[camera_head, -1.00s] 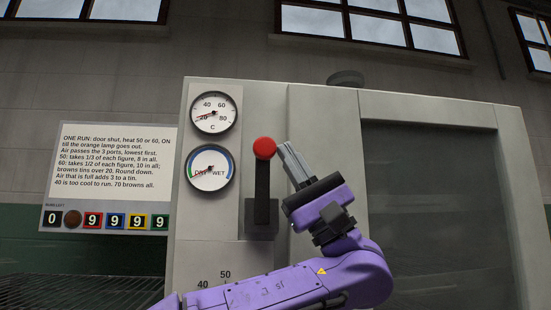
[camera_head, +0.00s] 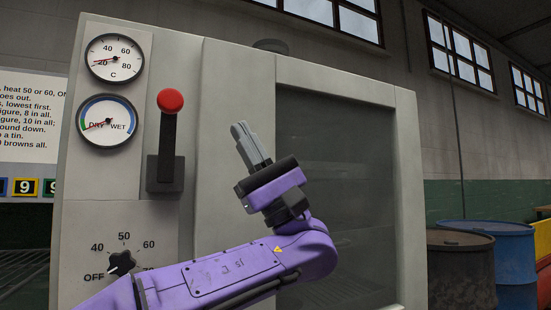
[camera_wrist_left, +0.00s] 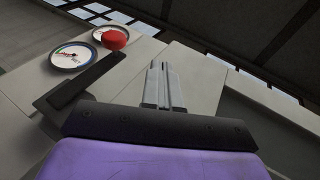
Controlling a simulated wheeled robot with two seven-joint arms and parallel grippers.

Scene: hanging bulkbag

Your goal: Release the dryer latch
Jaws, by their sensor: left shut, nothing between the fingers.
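The latch is a black lever (camera_head: 168,140) with a red ball knob (camera_head: 170,100), standing upright on the dryer's front (camera_head: 225,90) in the head view. The lever (camera_wrist_left: 80,80) and its red knob (camera_wrist_left: 114,39) also show in the left wrist view, left of the fingers. My left gripper (camera_head: 240,130) is shut and empty, to the right of the lever and apart from it. Its fingertips (camera_wrist_left: 158,66) point up along the dryer front in the left wrist view. The right gripper is not in view.
A temperature gauge (camera_head: 115,57) and a dry/wet gauge (camera_head: 108,122) are left of the lever. A heat dial (camera_head: 122,263) sits below, pointing near OFF. The dryer's dark glass door (camera_head: 345,150) is right. Barrels (camera_head: 505,262) stand at the far right, and a sign (camera_head: 30,130) left.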

